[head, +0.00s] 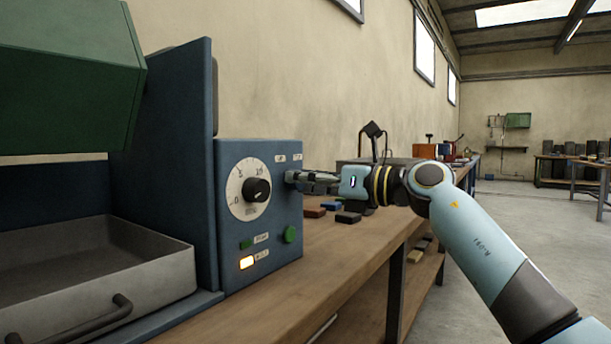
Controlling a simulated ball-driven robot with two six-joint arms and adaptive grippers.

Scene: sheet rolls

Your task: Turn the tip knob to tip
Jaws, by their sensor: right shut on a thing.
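The blue control box (275,215) stands on the workbench with its panel facing me. My right gripper (291,177) reaches in from the right and is shut on the tip knob at the panel's upper right, below two small white labels. The fingers hide most of that knob, so I cannot tell which way it points. A large black knob (257,190) sits apart from the gripper on a white numbered dial (239,184). Below are a green button (290,234), a smaller green indicator (246,244) and a lit yellow-white lamp (246,263). My left gripper is not in view.
A grey metal tray (155,262) with a dark handle lies at the left, under a green housing (70,75). Several small blocks lie on the wooden bench (335,262) behind my right gripper. Open floor lies to the right.

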